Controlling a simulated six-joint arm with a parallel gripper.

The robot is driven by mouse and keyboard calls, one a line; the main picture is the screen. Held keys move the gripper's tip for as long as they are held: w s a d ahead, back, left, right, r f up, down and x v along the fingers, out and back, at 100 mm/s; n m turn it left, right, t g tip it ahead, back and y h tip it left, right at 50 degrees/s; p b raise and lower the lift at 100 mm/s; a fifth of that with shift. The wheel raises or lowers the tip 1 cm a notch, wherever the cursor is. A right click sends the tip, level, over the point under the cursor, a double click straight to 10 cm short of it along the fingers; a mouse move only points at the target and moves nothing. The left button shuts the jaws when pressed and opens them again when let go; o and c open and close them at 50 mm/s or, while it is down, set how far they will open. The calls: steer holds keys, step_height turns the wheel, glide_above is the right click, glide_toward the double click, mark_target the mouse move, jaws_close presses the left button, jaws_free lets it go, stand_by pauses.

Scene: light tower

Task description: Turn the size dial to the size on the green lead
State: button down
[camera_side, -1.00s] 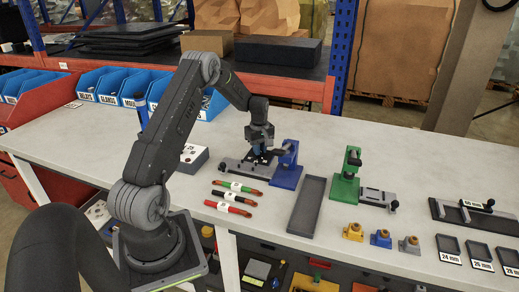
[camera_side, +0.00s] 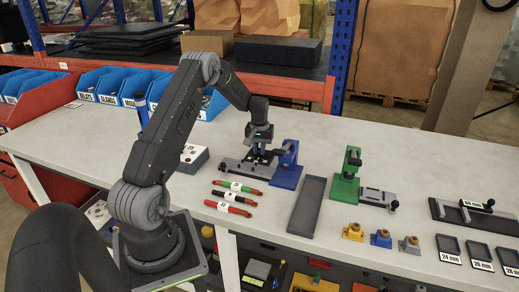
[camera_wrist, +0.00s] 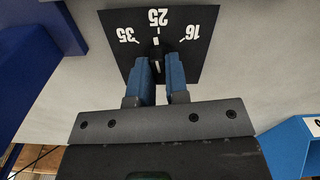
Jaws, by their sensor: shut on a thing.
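In the wrist view, a black dial plate (camera_wrist: 200,68) carries the white sizes 35, 25 and 16, which appear upside down. My gripper (camera_wrist: 159,62) has its blue fingers shut on the size dial's knob (camera_wrist: 157,53). A white mark on the knob lines up about with 25. In the side view, my gripper (camera_side: 259,152) is down at the grey tool base beside the blue press, and hides most of the dial. The green lead (camera_side: 237,187) lies on the bench with a white label too small to read.
The black lead (camera_side: 233,198) and red lead (camera_side: 230,209) lie beside the green one. A blue press (camera_side: 286,166) stands just right of my gripper. A grey tray (camera_side: 307,205) and a green press (camera_side: 346,182) are farther right.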

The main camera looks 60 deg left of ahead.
steer(key=shift+m, duration=0.6)
steer(key=c, duration=1.1)
jaws_free()
step_height(320, 180, up, 14)
steer(key=shift+f, duration=0.1)
